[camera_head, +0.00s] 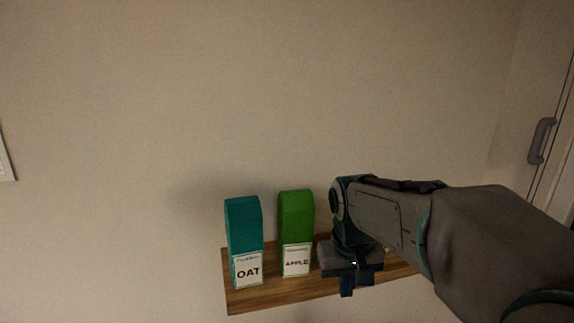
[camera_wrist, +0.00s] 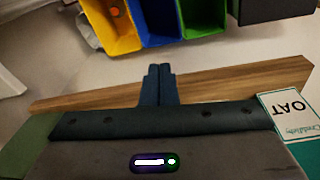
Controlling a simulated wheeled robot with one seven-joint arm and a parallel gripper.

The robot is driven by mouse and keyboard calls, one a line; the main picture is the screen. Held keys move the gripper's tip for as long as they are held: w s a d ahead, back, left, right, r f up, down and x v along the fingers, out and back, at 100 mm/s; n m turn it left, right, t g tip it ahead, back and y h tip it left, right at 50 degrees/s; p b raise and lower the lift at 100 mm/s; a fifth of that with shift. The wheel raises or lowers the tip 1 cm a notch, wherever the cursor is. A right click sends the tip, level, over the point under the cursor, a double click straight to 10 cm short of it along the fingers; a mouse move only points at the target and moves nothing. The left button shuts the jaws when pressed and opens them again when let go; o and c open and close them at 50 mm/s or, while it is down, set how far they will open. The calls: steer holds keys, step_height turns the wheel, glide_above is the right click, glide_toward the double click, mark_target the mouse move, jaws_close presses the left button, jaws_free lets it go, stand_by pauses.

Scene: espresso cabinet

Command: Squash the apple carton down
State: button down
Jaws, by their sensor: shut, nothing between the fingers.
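The apple carton (camera_head: 296,228) is green with a white label reading APPLE. It stands upright at full height on a wooden shelf (camera_head: 275,297). My gripper (camera_head: 347,287) is just right of it in the head view, pointing down with its fingers shut and empty. I cannot tell whether it touches the carton. In the wrist view the shut fingertips (camera_wrist: 159,72) show over the shelf's edge (camera_wrist: 90,98). A plain green surface (camera_wrist: 30,145) at the lower left there may be the apple carton, mostly hidden by the gripper body.
A teal OAT carton (camera_head: 244,235) stands upright left of the apple carton, and also shows in the wrist view (camera_wrist: 290,118). Below the shelf are yellow (camera_wrist: 118,25), blue (camera_wrist: 158,20), green (camera_wrist: 203,15) and black (camera_wrist: 270,10) bins. A door handle (camera_head: 541,140) is at the right.

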steer(key=n+p, duration=0.1)
steer(key=p, duration=1.6)
glide_toward(296, 193)
steer(key=shift+s+d+r+y, duration=0.1)
steer(key=shift+d+r+y, duration=0.2)
steer(key=shift+r+y, duration=0.1)
steer(key=shift+f, duration=0.1)
steer(key=f+b, duration=0.6)
steer(key=f, duration=0.1)
steer(key=shift+w, duration=0.35)
steer(key=shift+r, duration=0.1)
